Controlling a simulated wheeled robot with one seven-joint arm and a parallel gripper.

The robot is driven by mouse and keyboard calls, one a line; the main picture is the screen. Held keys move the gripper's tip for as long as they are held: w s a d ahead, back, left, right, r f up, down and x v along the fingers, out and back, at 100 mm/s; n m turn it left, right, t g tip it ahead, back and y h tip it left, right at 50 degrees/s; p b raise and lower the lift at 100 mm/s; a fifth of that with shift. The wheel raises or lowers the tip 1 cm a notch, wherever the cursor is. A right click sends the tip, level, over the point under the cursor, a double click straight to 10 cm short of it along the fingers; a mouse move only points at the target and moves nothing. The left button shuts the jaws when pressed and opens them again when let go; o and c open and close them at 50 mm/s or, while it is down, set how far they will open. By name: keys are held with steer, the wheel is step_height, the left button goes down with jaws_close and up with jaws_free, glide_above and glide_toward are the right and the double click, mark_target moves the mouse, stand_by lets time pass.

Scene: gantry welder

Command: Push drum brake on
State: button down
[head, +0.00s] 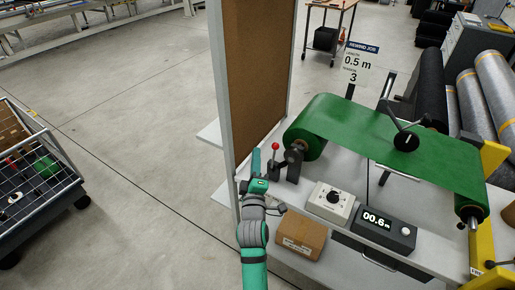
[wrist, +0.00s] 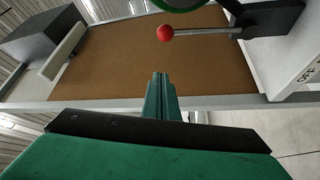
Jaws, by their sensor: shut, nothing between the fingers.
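The drum brake lever, with a red ball knob (head: 275,146) on a thin rod, stands on a dark base beside the left drum of the green roll (head: 312,145). In the wrist view the red knob (wrist: 165,33) is ahead of my fingertips, its rod running right to a dark mount (wrist: 268,20). My gripper (head: 257,160) is shut and empty, just left of the lever in the head view. In the wrist view its closed fingers (wrist: 161,85) show a gap to the knob. A white surface at the right edge bears the letters "OFF" (wrist: 310,75).
A brown board (head: 255,70) in a pale frame stands behind my gripper. A sign (head: 358,65) shows 0.5 m and 3.

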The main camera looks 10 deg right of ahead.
steer(key=v, duration=0.5)
steer(key=shift+d+r, duration=0.1)
steer(key=shift+d, duration=0.15)
